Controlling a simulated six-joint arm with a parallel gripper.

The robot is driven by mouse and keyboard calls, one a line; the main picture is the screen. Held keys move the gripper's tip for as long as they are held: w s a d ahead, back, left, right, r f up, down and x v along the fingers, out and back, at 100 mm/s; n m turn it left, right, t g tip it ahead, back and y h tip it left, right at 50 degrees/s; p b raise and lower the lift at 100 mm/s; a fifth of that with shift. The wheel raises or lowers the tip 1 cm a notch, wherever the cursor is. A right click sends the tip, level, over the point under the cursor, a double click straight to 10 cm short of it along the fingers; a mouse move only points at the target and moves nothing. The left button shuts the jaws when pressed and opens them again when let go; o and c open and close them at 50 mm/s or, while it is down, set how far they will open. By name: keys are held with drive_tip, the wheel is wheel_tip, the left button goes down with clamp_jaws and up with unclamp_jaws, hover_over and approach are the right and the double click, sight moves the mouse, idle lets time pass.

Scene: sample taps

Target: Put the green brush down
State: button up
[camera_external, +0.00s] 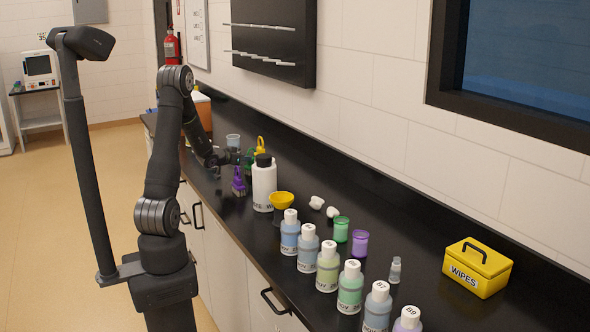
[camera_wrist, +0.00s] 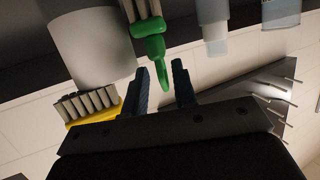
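In the external view my gripper (camera_external: 231,157) is low over the counter, next to the green brush (camera_external: 249,160), which is mostly hidden behind the white bottle and the gripper. Whether the brush's bristles touch the counter cannot be seen.
A purple brush (camera_external: 238,183), a yellow brush (camera_external: 260,146) and a white bottle (camera_external: 264,187) stand close by. A yellow funnel (camera_external: 281,199), several labelled bottles and a yellow wipes box (camera_external: 477,267) line the black counter (camera_external: 440,285). The wall runs behind it.

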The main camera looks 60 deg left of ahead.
drive_tip(key=shift+x, duration=2.65)
drive_tip(key=shift+f, duration=0.1)
clamp_jaws()
